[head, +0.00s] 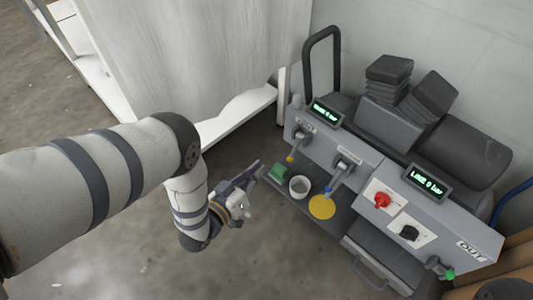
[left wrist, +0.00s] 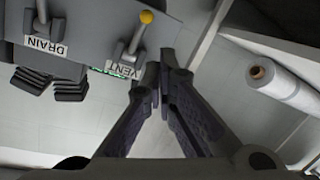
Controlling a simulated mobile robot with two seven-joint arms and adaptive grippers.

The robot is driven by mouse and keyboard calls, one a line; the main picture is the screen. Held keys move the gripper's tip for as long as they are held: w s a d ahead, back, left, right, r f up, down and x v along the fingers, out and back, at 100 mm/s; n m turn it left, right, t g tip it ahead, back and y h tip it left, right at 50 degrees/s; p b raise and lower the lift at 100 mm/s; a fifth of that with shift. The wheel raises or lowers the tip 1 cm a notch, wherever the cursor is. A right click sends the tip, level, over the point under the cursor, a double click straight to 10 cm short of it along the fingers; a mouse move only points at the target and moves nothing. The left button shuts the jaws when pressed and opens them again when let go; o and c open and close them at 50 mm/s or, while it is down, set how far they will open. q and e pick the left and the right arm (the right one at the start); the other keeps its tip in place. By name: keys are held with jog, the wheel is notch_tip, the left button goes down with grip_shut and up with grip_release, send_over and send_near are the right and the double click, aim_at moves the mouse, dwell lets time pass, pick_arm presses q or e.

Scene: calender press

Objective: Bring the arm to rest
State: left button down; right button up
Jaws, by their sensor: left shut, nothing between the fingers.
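My left gripper (head: 256,168) shows in the head view at the end of my arm, which reaches in from the left. Its fingers are shut with nothing between them, and they point toward the left end of the grey press (head: 365,160). In the left wrist view the fingers (left wrist: 163,75) meet near the middle of the picture. They appear beside the valve with the yellow-tipped lever (left wrist: 138,32), and I cannot tell how far apart they are. My right gripper is not in view.
A pale cabinet (head: 195,60) stands behind my arm. Floor lies open below.

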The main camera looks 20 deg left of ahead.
pick_arm(q)
jog(key=shift+s+a+f, duration=0.1)
jog(key=shift+s+f, duration=0.1)
jog(key=shift+s, duration=0.25)
jog(key=shift+s+a+f, duration=0.1)
jog(key=shift+s+f, duration=0.1)
jog(key=shift+s, duration=0.25)
